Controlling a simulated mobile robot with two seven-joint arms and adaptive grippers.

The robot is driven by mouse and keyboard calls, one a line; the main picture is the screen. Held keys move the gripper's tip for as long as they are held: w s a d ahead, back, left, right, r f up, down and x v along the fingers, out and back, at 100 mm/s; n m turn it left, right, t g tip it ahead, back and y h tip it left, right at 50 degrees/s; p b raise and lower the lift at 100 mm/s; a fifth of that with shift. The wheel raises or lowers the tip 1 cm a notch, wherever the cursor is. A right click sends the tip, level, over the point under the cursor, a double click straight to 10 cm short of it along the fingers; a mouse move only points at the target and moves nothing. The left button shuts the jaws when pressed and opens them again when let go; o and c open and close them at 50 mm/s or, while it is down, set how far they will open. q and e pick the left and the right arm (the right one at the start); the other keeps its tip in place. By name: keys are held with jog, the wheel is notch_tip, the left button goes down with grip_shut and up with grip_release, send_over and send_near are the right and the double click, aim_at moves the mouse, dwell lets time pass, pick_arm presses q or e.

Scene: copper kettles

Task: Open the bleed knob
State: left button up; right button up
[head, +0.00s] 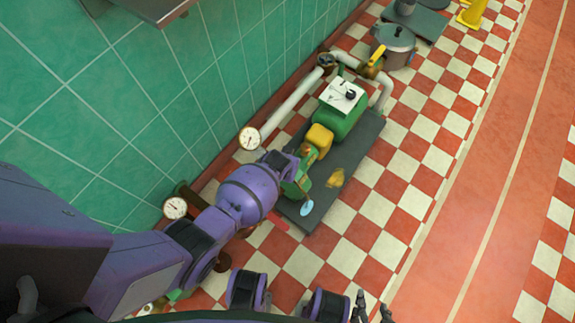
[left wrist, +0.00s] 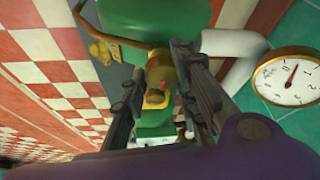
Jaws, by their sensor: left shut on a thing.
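In the left wrist view a small brass knob (left wrist: 156,96) with a red mark sits on a brass fitting (left wrist: 158,62) beside green housings. My left gripper (left wrist: 167,98) has its dark fingers on either side of the knob and is shut on it. In the head view my purple left arm reaches down to the green pump (head: 303,172); the knob is hidden there behind the arm and gripper. My right gripper (head: 373,307) is at the bottom edge, cut off by the frame, with its fingers apart and empty.
A dial gauge (left wrist: 290,76) is close to the right of my left gripper. The pump and green motor (head: 345,118) stand on a dark plinth (head: 352,160) beside white pipes (head: 295,98) and a green tiled wall.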

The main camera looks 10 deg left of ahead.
pick_arm(q)
jog(key=o, duration=1)
jog(key=shift+s+d+f, duration=0.2)
jog(key=shift+s+d, duration=0.1)
jog(key=shift+d, duration=0.2)
jog(key=shift+w+a+r, duration=0.1)
jog(key=shift+w+a, duration=0.1)
jog(key=shift+a, duration=0.05)
jog(key=shift+r, duration=0.1)
jog(key=v, duration=1.1)
jog(key=shift+s+r, duration=0.15)
jog(key=shift+r, duration=0.25)
